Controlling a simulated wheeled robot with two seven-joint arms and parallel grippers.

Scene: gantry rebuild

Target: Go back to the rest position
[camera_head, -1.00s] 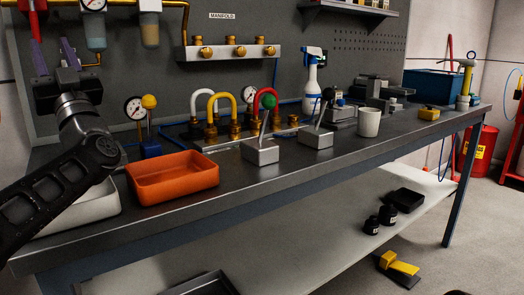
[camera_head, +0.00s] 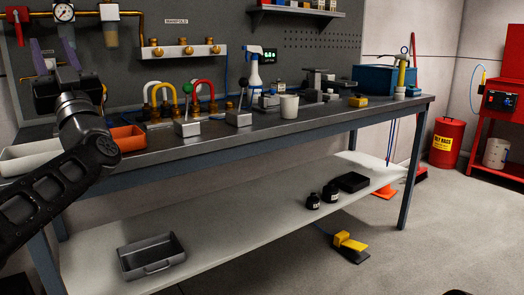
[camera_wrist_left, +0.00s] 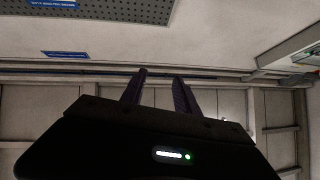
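My left gripper (camera_head: 54,47) is raised at the left of the head view, in front of the grey back panel. Its two purple fingers stand apart and point up, with nothing between them. The left wrist view also shows the gripper (camera_wrist_left: 160,77) open and empty, facing the upper wall and ceiling. My left forearm crosses in front of the workbench's left end and hides part of it. My right gripper is not in view.
The workbench (camera_head: 300,134) holds an orange tray (camera_head: 128,138), a white tray (camera_head: 30,158), coloured hoses, a white cup (camera_head: 289,106) and a blue crate (camera_head: 385,79). Its lower shelf holds a grey tray (camera_head: 151,256). A yellow-and-black pedal (camera_head: 350,245) lies on the floor.

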